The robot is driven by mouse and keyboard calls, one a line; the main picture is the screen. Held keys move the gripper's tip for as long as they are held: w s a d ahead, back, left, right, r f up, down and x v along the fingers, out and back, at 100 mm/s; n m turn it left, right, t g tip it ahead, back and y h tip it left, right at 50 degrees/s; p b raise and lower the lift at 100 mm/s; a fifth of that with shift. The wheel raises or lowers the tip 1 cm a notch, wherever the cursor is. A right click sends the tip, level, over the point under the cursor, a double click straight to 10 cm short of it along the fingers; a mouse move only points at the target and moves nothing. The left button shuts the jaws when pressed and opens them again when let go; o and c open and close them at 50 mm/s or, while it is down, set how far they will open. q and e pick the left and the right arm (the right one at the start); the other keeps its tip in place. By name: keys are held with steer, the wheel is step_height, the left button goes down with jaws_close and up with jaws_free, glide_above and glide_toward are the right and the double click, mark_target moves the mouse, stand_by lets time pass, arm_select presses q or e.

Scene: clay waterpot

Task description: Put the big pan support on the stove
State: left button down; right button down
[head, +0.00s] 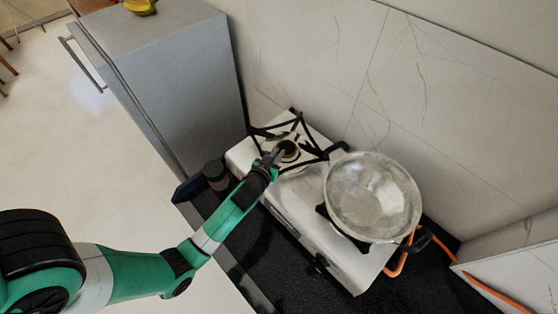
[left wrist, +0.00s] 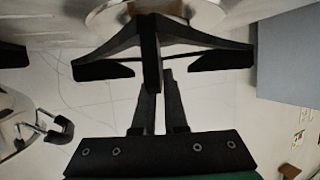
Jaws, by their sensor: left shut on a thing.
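The black pan support (head: 318,151) is at the left burner (head: 288,150) of the white stove (head: 287,198), its arms spread around the burner. I cannot tell whether all its feet touch the stove top. My left gripper (head: 275,158) reaches in from the front left and is shut on one arm of the support. In the left wrist view, the fingers (left wrist: 154,88) pinch the dark support (left wrist: 205,56), whose arms spread to both sides. The gripper hides part of the support. My right gripper is not in view.
A metal pan (head: 373,196) sits on the right burner, its dark handle toward the front right. An orange hose (head: 402,254) runs beside the stove. A grey fridge (head: 165,75) stands at the left.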

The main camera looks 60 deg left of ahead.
arm_select(q)
step_height(320, 180, down, 4)
steer(key=shift+w+r+b, duration=0.1)
steer(key=shift+r+b, duration=0.15)
steer(key=shift+b, duration=0.5)
steer(key=shift+r, duration=0.1)
steer(key=shift+f, duration=0.2)
steer(key=c, duration=1)
jaws_free()
steer(key=shift+o, duration=0.2)
steer(key=shift+r, duration=0.1)
steer(key=shift+s+d+r, duration=0.15)
steer(key=shift+s, duration=0.05)
steer(key=p+v, duration=0.1)
steer(key=v, duration=1)
steer(key=shift+s+d, duration=0.15)
steer(key=shift+s, duration=0.05)
